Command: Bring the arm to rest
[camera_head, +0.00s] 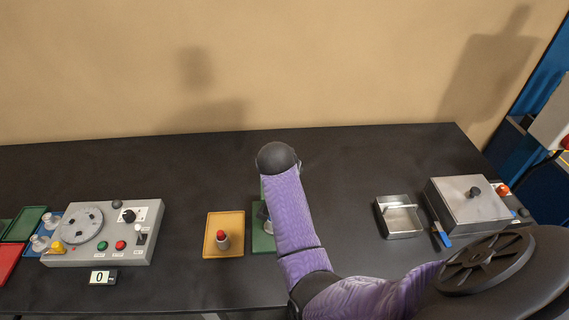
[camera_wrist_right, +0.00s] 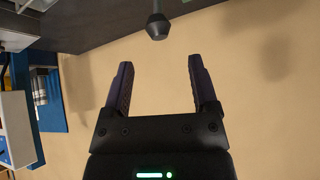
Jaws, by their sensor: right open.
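My right arm (camera_head: 292,210) comes in from the lower right in the head view, in a purple sleeve. It reaches up over the middle of the dark table (camera_head: 340,165), and its dark rounded end hides the gripper fingers there. In the right wrist view my right gripper (camera_wrist_right: 158,88) is open, with nothing between its two fingers. The tan wall fills the space beyond them. A dark knob-like shape (camera_wrist_right: 158,28) shows past the fingers near the top of that view; I cannot tell what it is. My left gripper is in neither view.
A yellow tray (camera_head: 212,249) with a red-topped piece (camera_head: 222,240) lies left of my arm. A green tray (camera_head: 262,243) is partly hidden by it. A grey control box (camera_head: 175,212) stands left. A metal tray (camera_head: 392,230) and lidded metal box (camera_head: 468,218) stand right.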

